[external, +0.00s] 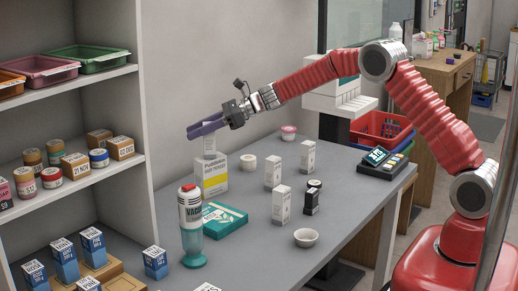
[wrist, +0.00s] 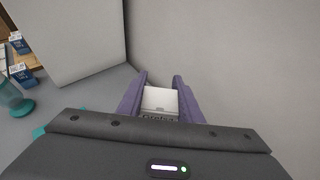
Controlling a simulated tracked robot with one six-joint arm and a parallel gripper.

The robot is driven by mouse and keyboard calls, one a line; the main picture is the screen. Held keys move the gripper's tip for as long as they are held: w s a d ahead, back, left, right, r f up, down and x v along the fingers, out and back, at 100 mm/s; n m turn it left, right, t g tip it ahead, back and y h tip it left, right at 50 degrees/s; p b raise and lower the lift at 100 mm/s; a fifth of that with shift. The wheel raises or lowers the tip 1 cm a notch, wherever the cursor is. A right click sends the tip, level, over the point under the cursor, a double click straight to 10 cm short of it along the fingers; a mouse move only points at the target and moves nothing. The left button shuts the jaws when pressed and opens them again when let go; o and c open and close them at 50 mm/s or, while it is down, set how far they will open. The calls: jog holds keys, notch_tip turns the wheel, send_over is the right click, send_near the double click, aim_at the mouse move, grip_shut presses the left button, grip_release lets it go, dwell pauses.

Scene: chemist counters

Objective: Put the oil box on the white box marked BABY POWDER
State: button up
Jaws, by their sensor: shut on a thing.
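My gripper (external: 207,128) has purple fingers and is shut on a small pale box (external: 209,146), which I take for the oil box; its print is too small to read. In the wrist view the held box (wrist: 160,100) sits between both fingers (wrist: 160,95). A larger white box with a yellow band (external: 213,176) stands on the grey counter directly below it. Its lettering is not clear enough to read as BABY POWDER. The held box is upright, its bottom at or just above the larger box's top; I cannot tell if they touch.
A shelf unit (external: 146,100) stands left. A card terminal (external: 381,161) is at the right.

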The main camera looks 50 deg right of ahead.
jog(key=o, duration=1.1)
jog(key=shift+s+d+r, duration=0.2)
jog(key=shift+d, duration=0.05)
jog(key=v, duration=1.1)
jog(key=shift+s+d, duration=0.1)
jog(key=shift+s, duration=0.05)
